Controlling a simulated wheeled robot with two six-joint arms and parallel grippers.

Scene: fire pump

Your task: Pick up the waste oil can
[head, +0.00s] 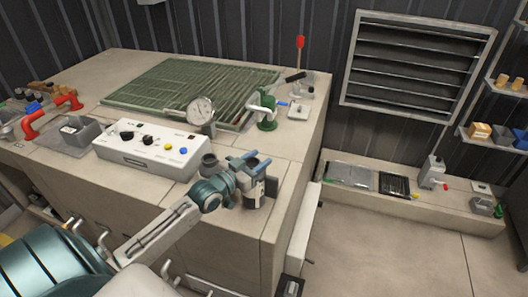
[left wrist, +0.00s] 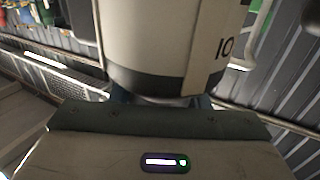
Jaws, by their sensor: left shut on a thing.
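The waste oil can (head: 256,190) is a pale cylinder with a dark band, near the right front corner of the bench in the head view. My left gripper (head: 260,172) is shut around it, and its blue fingers hide part of the can. My right gripper is in neither view.
The bench (head: 268,140) bears a white control box (head: 150,148), a round gauge (head: 201,111), a green grating (head: 180,92), a green pump-like fitting (head: 266,118) and a dark round cup (head: 209,165) close beside my gripper. A low ledge (head: 455,212) with tools lies right.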

